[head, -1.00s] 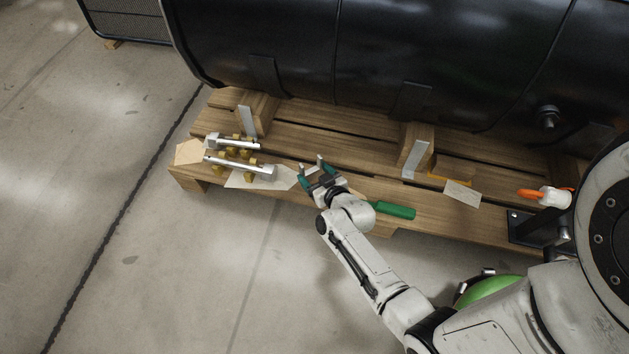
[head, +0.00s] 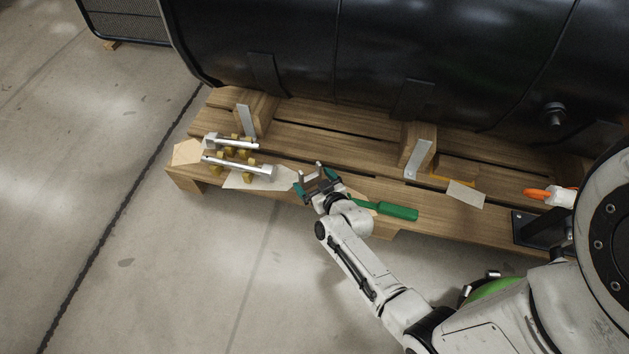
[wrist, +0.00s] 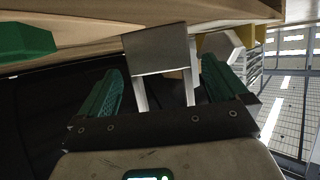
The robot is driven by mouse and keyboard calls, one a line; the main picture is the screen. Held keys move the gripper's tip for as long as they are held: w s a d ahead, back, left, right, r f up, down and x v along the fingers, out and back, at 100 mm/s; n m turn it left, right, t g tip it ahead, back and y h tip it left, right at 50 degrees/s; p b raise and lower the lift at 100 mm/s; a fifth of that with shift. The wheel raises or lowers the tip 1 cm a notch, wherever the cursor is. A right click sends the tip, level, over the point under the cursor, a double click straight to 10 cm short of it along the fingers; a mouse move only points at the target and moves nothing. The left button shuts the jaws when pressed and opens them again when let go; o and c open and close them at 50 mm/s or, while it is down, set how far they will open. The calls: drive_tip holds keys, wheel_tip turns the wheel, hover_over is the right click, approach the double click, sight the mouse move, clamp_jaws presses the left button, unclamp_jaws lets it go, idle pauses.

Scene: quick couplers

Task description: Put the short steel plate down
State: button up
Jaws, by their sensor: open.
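My gripper (head: 317,181) is open at the pallet's front edge, its green fingers spread apart. In the wrist view a squarish grey metal plate (wrist: 157,52) with two pale legs shows between the fingers, with gaps on both sides. It looks like the short steel plate, but I cannot tell for sure or what supports it. In the head view two pale prongs rise at the gripper, and the plate's face is not clear there. Two silver bars with brass-coloured fittings (head: 237,163) lie on the pallet left of the gripper.
A green handle (head: 397,211) lies just right of my gripper. Pale flat sheets (head: 466,195) lie on the wooden pallet (head: 350,140). Wooden blocks with metal strips (head: 418,158) stand under the black tank (head: 400,45). An orange-and-white object (head: 538,193) is at right.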

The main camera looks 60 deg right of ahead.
drive_tip(key=shift+r, duration=0.2)
drive_tip(key=shift+s+a+r+p, duration=0.2)
drive_tip(key=shift+s+a+p, duration=0.15)
drive_tip(key=shift+s+p, duration=0.1)
drive_tip(key=p+v, duration=0.4)
drive_tip(key=v, duration=0.7)
drive_tip(key=w+a+r+n+g+y, duration=0.1)
drive_tip(key=a+r+n+g+y, duration=0.3)
drive_tip(key=a+r+g+y, duration=0.15)
drive_tip(key=s+a+r+g, duration=0.2)
drive_tip(key=s+r+g, duration=0.4)
drive_tip(key=s+r, duration=0.2)
drive_tip(key=shift+s+a+r+n, duration=0.3)
drive_tip(key=shift+s+a, duration=0.1)
drive_tip(key=shift+s, duration=0.5)
wheel_tip(320, 180, up, 36)
drive_tip(key=p, duration=3.6)
drive_tip(key=shift+r, duration=0.25)
